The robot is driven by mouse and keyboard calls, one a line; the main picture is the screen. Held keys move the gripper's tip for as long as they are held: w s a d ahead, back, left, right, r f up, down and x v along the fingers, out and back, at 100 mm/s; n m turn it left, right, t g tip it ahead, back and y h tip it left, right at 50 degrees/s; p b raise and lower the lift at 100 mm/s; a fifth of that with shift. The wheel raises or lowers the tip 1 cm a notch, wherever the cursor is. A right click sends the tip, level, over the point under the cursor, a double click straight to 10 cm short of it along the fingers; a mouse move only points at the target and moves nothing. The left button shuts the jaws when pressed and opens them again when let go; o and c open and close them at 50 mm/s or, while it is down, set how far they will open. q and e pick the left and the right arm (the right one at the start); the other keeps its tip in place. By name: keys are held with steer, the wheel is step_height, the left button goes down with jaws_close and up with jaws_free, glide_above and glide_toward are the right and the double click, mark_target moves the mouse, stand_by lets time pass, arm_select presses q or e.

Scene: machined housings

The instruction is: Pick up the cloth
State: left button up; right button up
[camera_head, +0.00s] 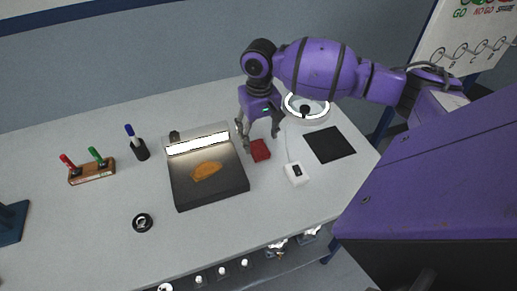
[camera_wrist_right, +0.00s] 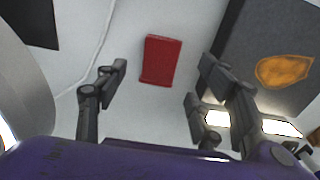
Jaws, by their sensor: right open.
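The cloth (camera_head: 260,151) appears to be the small red folded piece lying on the grey table, just right of the dark tray. It also shows in the right wrist view (camera_wrist_right: 160,60) as a red rectangle with bare table around it. My right gripper (camera_head: 259,141) is open, fingers pointing down, right by the cloth in the head view. In the wrist view its spread fingers (camera_wrist_right: 158,85) are empty, and the cloth lies beyond them, between their tips in the picture. I cannot tell the exact height above the table. My left gripper is not in view.
A dark tray (camera_head: 210,200) with a flat orange piece (camera_head: 206,171) and a bright light bar stands left of the cloth. A white switch box (camera_head: 297,174), black mat (camera_head: 329,144) and ring lamp (camera_head: 306,117) are right. Markers stand at left. The front table is mostly clear.

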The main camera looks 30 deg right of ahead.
mark_target(259, 148)
step_height(259, 148, down, 5)
steer(key=shift+w+r, duration=0.1)
steer(key=c, duration=1.1)
